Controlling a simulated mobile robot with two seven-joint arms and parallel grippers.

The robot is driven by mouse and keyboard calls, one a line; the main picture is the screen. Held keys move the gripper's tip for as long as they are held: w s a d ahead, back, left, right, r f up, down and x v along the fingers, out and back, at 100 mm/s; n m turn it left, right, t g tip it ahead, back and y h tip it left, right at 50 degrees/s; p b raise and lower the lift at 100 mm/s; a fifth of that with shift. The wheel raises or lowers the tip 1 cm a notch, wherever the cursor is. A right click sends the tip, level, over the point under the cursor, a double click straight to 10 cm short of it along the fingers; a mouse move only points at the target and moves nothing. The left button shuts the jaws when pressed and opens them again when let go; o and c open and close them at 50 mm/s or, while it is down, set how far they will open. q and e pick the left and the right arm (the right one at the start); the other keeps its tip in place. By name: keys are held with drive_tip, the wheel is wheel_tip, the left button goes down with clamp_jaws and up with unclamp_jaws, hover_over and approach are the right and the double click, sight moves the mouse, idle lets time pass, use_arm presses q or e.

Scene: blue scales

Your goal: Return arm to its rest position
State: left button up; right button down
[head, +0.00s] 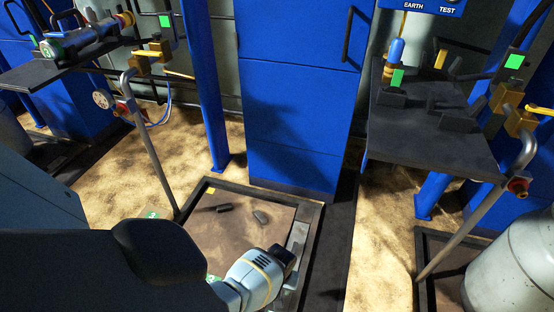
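My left arm comes in from the lower left over a low floor platform. Its pale wrist ends in my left gripper (288,258), near the platform's right edge. I see it from above and behind, so its fingers are hidden and I cannot tell whether it is open or shut. My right arm and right gripper are not in view.
A pale cylinder (515,265) stands lower right.

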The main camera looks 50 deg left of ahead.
use_arm(q)
drive_tip(key=shift+r, duration=0.1)
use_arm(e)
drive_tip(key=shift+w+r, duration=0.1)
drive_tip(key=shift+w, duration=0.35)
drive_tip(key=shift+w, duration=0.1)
